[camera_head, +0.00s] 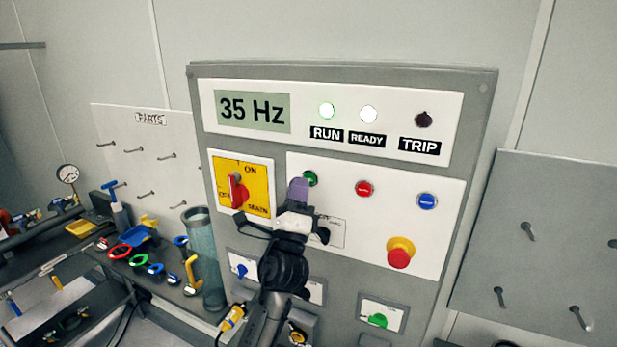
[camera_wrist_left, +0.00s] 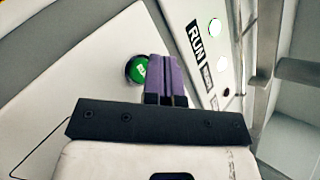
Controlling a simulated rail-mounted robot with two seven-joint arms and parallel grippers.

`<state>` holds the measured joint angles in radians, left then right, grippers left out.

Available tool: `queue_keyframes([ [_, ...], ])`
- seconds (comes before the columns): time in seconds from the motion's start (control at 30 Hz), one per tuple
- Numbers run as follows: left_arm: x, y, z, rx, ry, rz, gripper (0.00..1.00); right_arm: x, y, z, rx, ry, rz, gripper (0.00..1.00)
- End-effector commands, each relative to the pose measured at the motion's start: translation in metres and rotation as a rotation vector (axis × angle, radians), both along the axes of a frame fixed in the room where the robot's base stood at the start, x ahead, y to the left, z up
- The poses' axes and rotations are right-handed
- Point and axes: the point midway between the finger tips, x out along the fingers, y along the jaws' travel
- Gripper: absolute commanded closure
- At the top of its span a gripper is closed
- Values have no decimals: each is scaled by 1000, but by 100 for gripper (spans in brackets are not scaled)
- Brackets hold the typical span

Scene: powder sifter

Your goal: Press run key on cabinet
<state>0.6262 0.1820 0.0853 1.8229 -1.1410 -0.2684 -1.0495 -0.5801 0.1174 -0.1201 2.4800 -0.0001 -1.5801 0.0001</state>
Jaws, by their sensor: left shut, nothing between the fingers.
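The grey cabinet (camera_head: 340,75) stands in front of me. Its green run key (camera_head: 311,179) sits at the upper left of the white button panel, partly covered by my left gripper (camera_head: 299,188). The green key also shows in the left wrist view (camera_wrist_left: 137,69), just left of the purple fingers (camera_wrist_left: 166,80). My left gripper is shut and empty, its purple fingertips close to the key; I cannot tell whether they touch. The TRIP lamp (camera_head: 423,119) is dark. The display (camera_head: 252,111) reads 35 Hz. My right gripper is not in view.
A red button (camera_head: 364,188), a blue button (camera_head: 427,201) and a red emergency stop (camera_head: 400,254) sit right of the key. A red rotary switch (camera_head: 238,192) on a yellow plate is to the left. A parts pegboard (camera_head: 140,170) and a cluttered bench lie farther left.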

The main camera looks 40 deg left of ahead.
Motion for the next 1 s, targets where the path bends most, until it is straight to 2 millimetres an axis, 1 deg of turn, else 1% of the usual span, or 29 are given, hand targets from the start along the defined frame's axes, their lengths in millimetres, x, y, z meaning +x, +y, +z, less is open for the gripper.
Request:
queue_keyframes([
  [0.4,-4,-1,1,0,1,1,100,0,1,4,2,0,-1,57],
  [0.7,-30,-7,2,1,1,0,100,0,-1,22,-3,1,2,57],
  [0.9,-45,-10,1,0,1,1,100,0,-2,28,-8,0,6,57],
  [1.0,-49,-11,1,0,1,1,100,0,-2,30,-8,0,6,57],
])
